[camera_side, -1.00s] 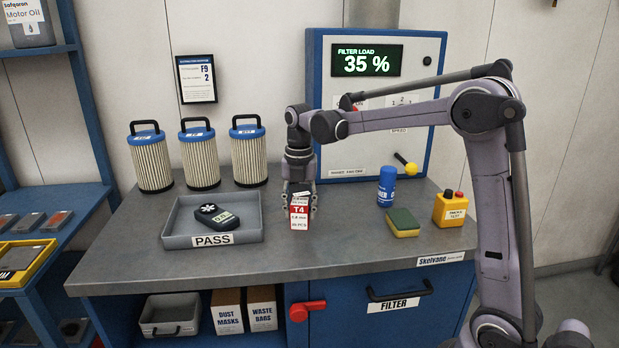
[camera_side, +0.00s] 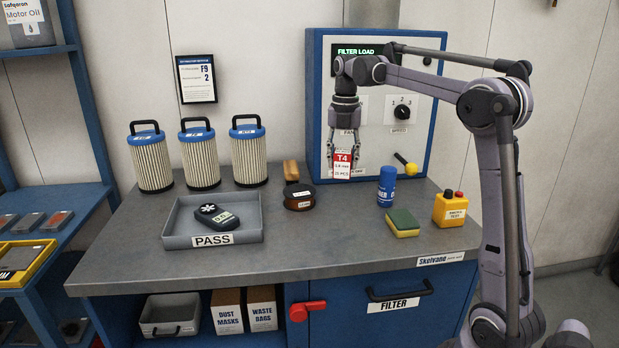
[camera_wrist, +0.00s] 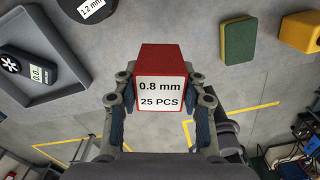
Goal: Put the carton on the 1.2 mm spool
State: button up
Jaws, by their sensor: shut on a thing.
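The carton (camera_side: 343,163) is a small red and white box marked T4; its end reads 0.8 mm, 25 PCS in the wrist view (camera_wrist: 161,93). My gripper (camera_side: 344,158) is shut on it, one finger on each side, and holds it upright in the air in front of the blue cabinet. The spool (camera_side: 299,197) is a dark brown, low round reel lying flat on the bench, to the left of and below my gripper. Its 1.2 mm label shows at the top of the wrist view (camera_wrist: 90,9), where the spool is partly cut off.
A grey PASS tray (camera_side: 178,243) holding a dark meter (camera_side: 216,214) is left of the spool. A tan block (camera_side: 291,170) stands just behind the spool. A blue can (camera_side: 387,186), a sponge (camera_side: 403,222) and a yellow button box (camera_side: 450,208) are at the right.

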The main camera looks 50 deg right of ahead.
jog(key=w+d+r, duration=0.2)
jog(key=w+d, duration=0.1)
jog(key=d, duration=0.2)
send_near(301, 195)
jog(key=shift+s+a+f+m, duration=0.1)
jog(key=shift+s+f+m, duration=0.05)
jog(key=shift+m, duration=0.25)
jog(key=shift+f, duration=2.1)
jog(key=shift+f, duration=0.1)
jog(key=o, duration=1.2)
